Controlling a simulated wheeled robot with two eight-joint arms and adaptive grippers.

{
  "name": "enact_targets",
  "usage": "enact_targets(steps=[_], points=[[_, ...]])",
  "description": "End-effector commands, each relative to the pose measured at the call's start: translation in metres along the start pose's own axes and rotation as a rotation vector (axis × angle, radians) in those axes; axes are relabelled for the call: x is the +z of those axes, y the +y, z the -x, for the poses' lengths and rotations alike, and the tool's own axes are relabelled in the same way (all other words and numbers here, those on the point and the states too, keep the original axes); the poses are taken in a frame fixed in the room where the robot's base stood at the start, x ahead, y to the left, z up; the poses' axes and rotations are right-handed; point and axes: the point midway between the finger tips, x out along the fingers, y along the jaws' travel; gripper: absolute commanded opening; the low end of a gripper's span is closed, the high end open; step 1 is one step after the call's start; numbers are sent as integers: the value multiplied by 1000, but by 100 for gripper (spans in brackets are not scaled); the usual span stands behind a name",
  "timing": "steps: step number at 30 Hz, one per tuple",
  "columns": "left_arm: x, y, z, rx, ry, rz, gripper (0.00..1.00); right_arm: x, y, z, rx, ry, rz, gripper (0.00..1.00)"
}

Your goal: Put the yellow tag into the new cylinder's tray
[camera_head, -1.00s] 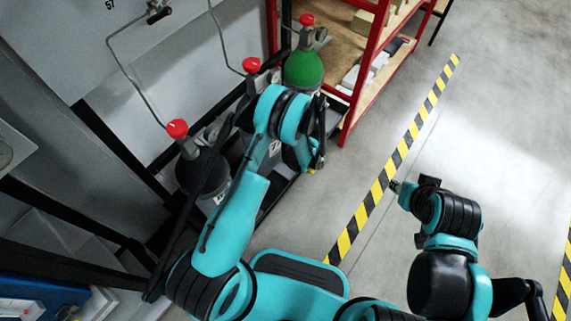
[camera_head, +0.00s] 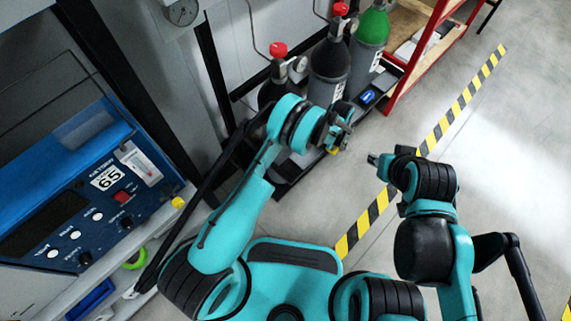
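My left gripper (camera_head: 340,140) is in front of the cylinders, above the dark tray (camera_head: 285,187). A small yellow piece, which looks like the yellow tag (camera_head: 332,151), shows at its fingertips and appears held there; the fingers are partly hidden. Two dark cylinders, one at the left (camera_head: 275,92) and one in the middle (camera_head: 330,62), have red caps. A green-topped cylinder (camera_head: 370,28) stands at the right. The frames do not show which cylinder is new. My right gripper (camera_head: 374,159) is over the floor at the right, small and unclear.
A blue item (camera_head: 369,97) lies in the tray area by the green-topped cylinder. A red-framed shelf (camera_head: 418,58) stands at the back right. A blue analyser (camera_head: 95,205) with knobs is at the left. The floor by the yellow-black stripe (camera_head: 436,137) is clear.

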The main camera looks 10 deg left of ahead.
Motion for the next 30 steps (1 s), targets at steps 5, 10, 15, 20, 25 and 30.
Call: enact_targets(steps=[5,10,15,20,25,30], points=[[9,-14,-12,0,0,-2,12,5,0,-7,0,0,0,34],[34,-50,-35,0,0,0,12,14,0,-20,0,0,0,34],[56,-80,-53,1,0,-1,12,21,0,-30,0,0,0,34],[66,-95,-60,1,0,-4,12,24,0,-34,0,0,0,34],[70,-97,-71,1,0,-6,12,27,0,-38,0,0,0,34],[74,-97,-98,1,0,-5,12,35,0,-50,0,0,0,34]])
